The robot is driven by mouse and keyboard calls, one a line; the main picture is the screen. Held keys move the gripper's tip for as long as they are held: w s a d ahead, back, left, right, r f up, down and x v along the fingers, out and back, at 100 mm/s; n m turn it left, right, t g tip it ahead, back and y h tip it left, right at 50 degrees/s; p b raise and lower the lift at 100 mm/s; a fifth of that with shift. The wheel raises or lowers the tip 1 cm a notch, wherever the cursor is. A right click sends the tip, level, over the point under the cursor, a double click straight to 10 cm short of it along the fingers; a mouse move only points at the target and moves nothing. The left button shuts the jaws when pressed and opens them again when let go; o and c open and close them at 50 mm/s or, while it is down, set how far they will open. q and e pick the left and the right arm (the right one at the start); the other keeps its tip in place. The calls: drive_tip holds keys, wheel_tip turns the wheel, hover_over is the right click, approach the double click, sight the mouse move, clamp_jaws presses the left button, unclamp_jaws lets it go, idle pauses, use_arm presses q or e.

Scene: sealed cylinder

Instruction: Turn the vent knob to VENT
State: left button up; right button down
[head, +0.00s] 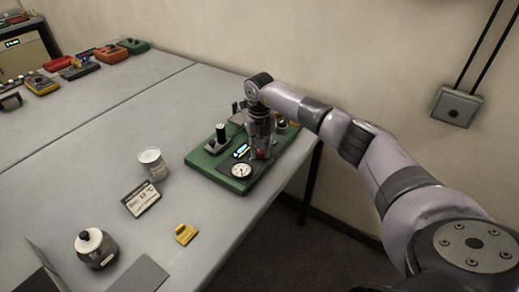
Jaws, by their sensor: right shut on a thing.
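A green base (210,167) stands near the table's right edge and carries a dark panel, a round white dial (241,170), a black upright cylinder (221,134) and a small blue-lit part (241,150). My right arm reaches over the base from the right. My right gripper (262,152) points down at the panel and is shut on a small red part, seemingly the vent knob (260,155). The gripper hides most of the knob, so its pointing direction and any VENT marking cannot be read. My left gripper is not in view.
Several tools and meters lie at the far left. A wall rises behind the table.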

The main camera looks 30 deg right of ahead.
sight(260, 151)
drive_tip(key=shift+r+m, duration=0.1)
drive_tip(key=shift+m, duration=1.9)
drive_tip(key=shift+w, duration=0.1)
drive_tip(key=c, duration=1.4)
unclamp_jaws()
drive_tip(key=shift+o, duration=0.2)
drive_tip(key=shift+r, duration=0.15)
wheel_tip(260, 151, up, 12)
drive_tip(key=shift+f, duration=0.2)
drive_tip(key=shift+f, duration=0.1)
